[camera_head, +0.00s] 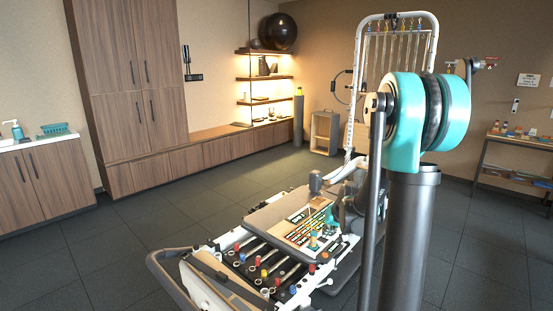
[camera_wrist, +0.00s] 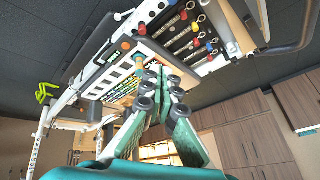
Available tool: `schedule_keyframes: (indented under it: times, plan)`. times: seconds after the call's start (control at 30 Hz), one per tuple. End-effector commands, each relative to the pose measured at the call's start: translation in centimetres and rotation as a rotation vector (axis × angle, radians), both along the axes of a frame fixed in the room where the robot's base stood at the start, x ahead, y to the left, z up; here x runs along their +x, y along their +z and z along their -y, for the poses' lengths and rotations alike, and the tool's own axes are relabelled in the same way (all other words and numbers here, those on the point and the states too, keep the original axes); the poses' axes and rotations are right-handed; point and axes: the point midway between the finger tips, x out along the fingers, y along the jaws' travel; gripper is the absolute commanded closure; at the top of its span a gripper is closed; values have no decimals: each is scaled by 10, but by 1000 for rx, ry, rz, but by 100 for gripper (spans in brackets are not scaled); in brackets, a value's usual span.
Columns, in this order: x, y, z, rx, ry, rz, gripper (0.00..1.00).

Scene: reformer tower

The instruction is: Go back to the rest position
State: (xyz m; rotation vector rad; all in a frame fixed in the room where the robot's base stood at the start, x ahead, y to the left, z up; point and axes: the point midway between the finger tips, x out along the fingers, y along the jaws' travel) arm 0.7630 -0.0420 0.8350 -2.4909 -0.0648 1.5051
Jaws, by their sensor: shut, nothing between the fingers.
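My gripper (camera_wrist: 157,74) shows in the wrist view, its teal fingers with dark round joints drawn together and nothing between them. It points toward the reformer (camera_wrist: 150,12), which appears upside down in this view; I cannot tell the exact gap between them. In the head view the reformer (camera_head: 188,278) stands on the floor at the lower middle. A board with coloured stripes (camera_head: 297,231) lies on it.
The reformer's white tower frame (camera_head: 357,75) rises behind my arm. A shelf table (camera_head: 513,139) stands at the right wall. Tall wooden cabinets (camera_head: 122,80) and a low counter (camera_head: 40,145) line the left. A grey box (camera_head: 325,133) stands at the back. The dark floor between is clear.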

Motion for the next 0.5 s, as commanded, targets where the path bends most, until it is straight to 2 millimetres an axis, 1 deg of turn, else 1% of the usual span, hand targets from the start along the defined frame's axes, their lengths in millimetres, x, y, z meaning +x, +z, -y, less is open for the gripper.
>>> schedule_keyframes:
  times: [0.03, 0.23, 0.3, 0.37, 0.4, 0.47, 0.5]
  plan:
    - [-21, 6, -3, -14, 8, -9, 100]
    - [-96, 18, -7, -71, 34, -40, 100]
    - [-124, 19, -8, -90, 45, -52, 100]
    - [-146, 19, -8, -108, 52, -60, 100]
    - [-161, 18, -8, -119, 56, -66, 100]
    - [-184, 16, -7, -137, 64, -75, 100]
    - [-198, 14, -7, -147, 68, -81, 100]
